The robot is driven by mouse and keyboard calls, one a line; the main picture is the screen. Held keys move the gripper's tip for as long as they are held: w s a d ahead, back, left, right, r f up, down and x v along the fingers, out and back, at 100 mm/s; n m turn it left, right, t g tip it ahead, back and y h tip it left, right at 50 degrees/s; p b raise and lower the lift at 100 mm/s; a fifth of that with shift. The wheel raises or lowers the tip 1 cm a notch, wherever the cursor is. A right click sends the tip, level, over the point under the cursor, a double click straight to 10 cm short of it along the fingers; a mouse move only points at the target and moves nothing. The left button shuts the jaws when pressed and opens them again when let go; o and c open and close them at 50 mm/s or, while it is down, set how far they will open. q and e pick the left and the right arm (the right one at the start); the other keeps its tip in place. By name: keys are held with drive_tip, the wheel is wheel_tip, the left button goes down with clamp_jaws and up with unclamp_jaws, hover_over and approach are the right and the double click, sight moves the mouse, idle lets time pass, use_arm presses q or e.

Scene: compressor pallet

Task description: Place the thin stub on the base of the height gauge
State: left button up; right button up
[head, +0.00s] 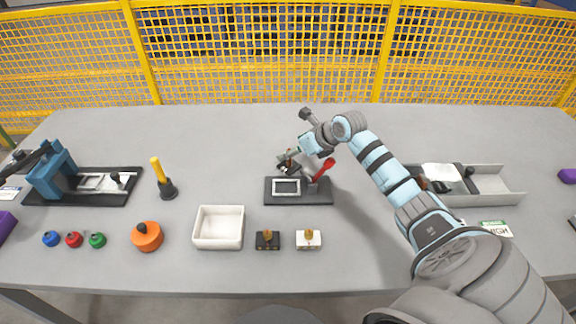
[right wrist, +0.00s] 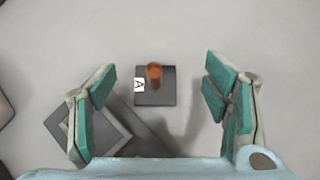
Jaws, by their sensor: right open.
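A short copper-coloured stub (right wrist: 154,74) stands upright on a small dark square block (right wrist: 155,98) marked with a white "A" label in the right wrist view. My right gripper (head: 290,157) is over this block, just behind a dark plate with a pale frame and a red-handled clamp. In the right wrist view my right gripper (right wrist: 160,88) is open, its teal-padded fingers wide apart on either side of the stub, touching nothing. In the head view the gripper partly hides the block. I cannot tell for certain which fixture is the height gauge. My left gripper is not in view.
The dark plate (head: 298,198) lies in front of the gripper. A white bin (head: 219,228), black block (head: 267,241) and white block (head: 308,241) with brass pieces stand nearer. A blue press (head: 51,172) is left; a grey tray (head: 498,186) is right. The back of the table is clear.

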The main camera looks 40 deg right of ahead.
drive_tip(key=x, duration=0.2)
drive_tip(key=b+x, duration=0.1)
drive_tip(key=x, duration=0.3)
drive_tip(key=shift+a+f, duration=0.25)
drive_tip(key=shift+a, duration=0.05)
drive_tip(key=shift+s+r, duration=0.1)
drive_tip(key=shift+s, duration=0.05)
drive_tip(key=c, duration=0.7)
clamp_jaws()
